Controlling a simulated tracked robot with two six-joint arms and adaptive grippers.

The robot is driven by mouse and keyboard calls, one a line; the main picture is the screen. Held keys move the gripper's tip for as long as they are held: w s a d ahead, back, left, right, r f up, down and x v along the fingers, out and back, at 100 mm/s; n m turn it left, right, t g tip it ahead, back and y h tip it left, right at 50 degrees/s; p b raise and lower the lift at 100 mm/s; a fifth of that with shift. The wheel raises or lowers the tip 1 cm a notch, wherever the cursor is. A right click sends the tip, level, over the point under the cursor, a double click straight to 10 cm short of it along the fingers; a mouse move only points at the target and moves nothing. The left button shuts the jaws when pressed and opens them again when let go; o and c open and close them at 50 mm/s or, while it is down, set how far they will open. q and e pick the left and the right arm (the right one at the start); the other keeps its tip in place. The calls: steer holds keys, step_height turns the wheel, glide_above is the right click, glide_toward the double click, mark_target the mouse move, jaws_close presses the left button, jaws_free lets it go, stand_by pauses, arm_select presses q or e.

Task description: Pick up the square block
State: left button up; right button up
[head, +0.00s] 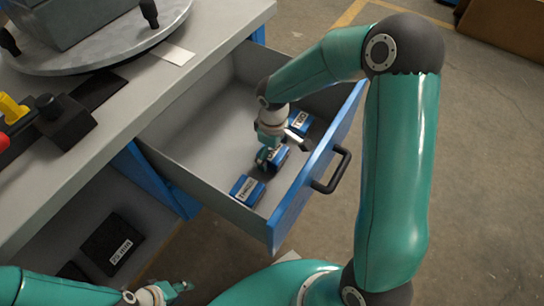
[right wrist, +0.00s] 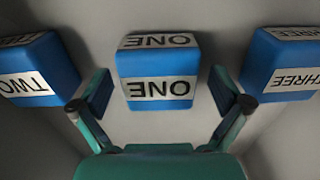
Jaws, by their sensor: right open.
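Three blue blocks with white labels lie in the open drawer: ONE (head: 279,157), TWO (head: 298,122) and THREE (head: 246,190). All look box-shaped; none is marked as the square one. My right gripper (head: 268,156) reaches down into the drawer at block ONE and partly hides it. In the right wrist view, block ONE (right wrist: 155,72) stands between the open fingers (right wrist: 160,93), with a gap on each side. Block TWO (right wrist: 38,70) is outside the left finger and block THREE (right wrist: 283,65) outside the right. My left gripper (head: 178,290) is low at the bottom edge, away from the drawer.
The drawer's blue front (head: 318,165) has a black handle (head: 333,170). The grey counter (head: 150,85) carries a round plate (head: 100,52), a dark fixture (head: 66,122) and a yellow piece (head: 12,108). A labelled black box (head: 112,243) sits on the shelf below.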

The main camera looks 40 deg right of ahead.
steer(key=shift+c, duration=0.2)
steer(key=shift+r, duration=0.1)
steer(key=c, duration=1.5)
